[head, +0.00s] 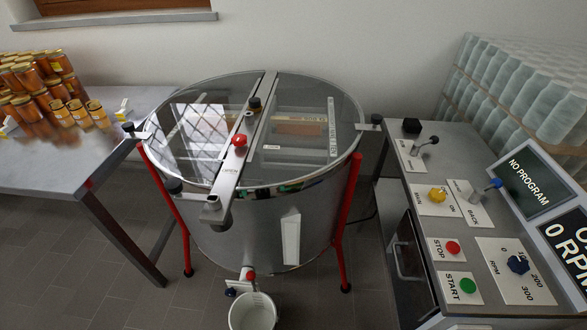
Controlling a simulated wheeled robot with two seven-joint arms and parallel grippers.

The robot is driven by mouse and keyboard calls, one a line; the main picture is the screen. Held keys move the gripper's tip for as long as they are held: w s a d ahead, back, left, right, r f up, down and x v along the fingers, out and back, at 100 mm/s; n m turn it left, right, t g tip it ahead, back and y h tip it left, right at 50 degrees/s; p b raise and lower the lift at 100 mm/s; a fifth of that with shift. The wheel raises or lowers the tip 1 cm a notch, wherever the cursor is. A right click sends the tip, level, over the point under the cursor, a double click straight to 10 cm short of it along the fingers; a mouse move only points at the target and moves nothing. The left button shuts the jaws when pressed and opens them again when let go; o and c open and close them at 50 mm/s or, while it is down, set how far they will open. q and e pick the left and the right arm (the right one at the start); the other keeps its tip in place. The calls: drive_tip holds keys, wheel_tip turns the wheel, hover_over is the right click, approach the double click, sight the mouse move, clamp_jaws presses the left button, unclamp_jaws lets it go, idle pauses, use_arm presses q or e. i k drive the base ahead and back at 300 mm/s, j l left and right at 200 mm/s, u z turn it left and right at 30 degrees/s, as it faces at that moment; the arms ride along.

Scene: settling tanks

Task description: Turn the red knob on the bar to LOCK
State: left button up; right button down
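The red knob (239,140) sits on the metal bar (243,150) that crosses the top of the round steel tank (262,228). I cannot tell which position the knob points to. A black knob (254,103) stands farther back on the same bar. The clear lid (200,140) covers the tank on both sides of the bar and looks closed. Neither of my grippers shows in the head view.
A control desk (420,215) with several knobs and buttons stands at the right; its screen (536,182) reads "NO PROGRAM". A table (120,150) with honey jars (40,90) stands at the left. A white bucket (252,312) stands below the tank's front tap.

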sight(240, 139)
drive_tip(key=j+z, duration=0.25)
drive_tip(key=j, duration=0.45)
drive_tip(key=j+z, duration=0.25)
drive_tip(key=j, duration=0.4)
drive_tip(key=k+j+z, duration=0.25)
drive_tip(key=j, duration=0.9)
drive_tip(key=i+j+z, duration=0.1)
drive_tip(key=z, duration=0.25)
drive_tip(key=j+z, duration=0.4)
drive_tip(key=i+j+z, duration=0.1)
drive_tip(key=z, duration=0.25)
